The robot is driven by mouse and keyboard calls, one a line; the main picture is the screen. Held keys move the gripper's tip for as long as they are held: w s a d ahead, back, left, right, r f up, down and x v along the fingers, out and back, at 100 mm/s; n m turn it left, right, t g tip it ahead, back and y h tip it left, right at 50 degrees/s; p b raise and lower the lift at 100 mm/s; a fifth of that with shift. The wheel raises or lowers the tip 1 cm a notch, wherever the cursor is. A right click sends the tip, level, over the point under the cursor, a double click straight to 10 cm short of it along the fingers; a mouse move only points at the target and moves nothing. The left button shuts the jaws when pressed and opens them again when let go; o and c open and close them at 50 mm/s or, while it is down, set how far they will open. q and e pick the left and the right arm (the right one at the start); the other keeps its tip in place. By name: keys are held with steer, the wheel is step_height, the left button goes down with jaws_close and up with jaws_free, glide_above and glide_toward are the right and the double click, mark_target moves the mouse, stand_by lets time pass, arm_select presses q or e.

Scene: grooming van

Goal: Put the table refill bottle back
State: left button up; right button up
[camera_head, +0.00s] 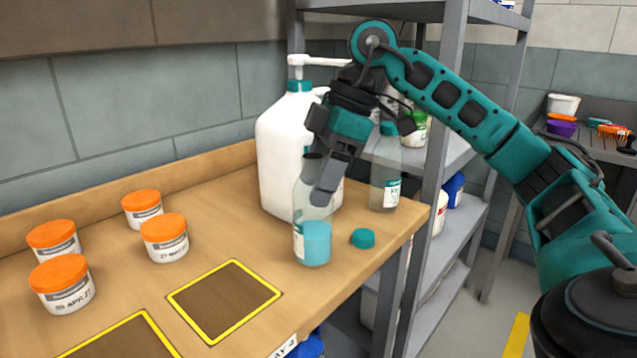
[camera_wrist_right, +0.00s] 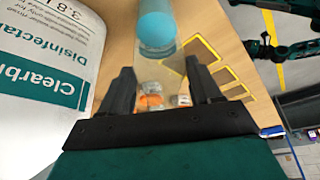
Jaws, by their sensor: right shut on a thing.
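The refill bottle (camera_head: 313,243), clear with blue liquid in its lower part, is upright at the right end of the wooden table. My right gripper (camera_head: 327,178) is shut on its upper part from above. In the right wrist view the bottle's blue liquid (camera_wrist_right: 157,28) shows beyond the fingers (camera_wrist_right: 160,92). I cannot tell whether its base touches the table. A teal cap (camera_head: 362,238) lies on the table just right of it. The bottle's neck is partly hidden by the gripper. My left gripper is not in view.
A large white pump jug (camera_head: 284,150) stands close behind the bottle. Another clear bottle (camera_head: 384,180) with a teal cap stands at back right. Orange-lidded jars (camera_head: 164,237) are at left. A yellow-edged brown square (camera_head: 224,300) is bare. Grey shelving (camera_head: 428,190) adjoins the table's right edge.

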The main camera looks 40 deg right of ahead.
steer(key=shift+r, duration=0.1)
steer(key=o, duration=1.5)
steer(key=shift+c, duration=0.2)
steer(key=shift+r, duration=0.3)
steer(key=p+v, duration=0.4)
steer(key=v, duration=0.7)
steer(key=shift+s+d+p, duration=0.15)
steer(key=shift+p, duration=0.15)
steer(key=shift+r, duration=0.15)
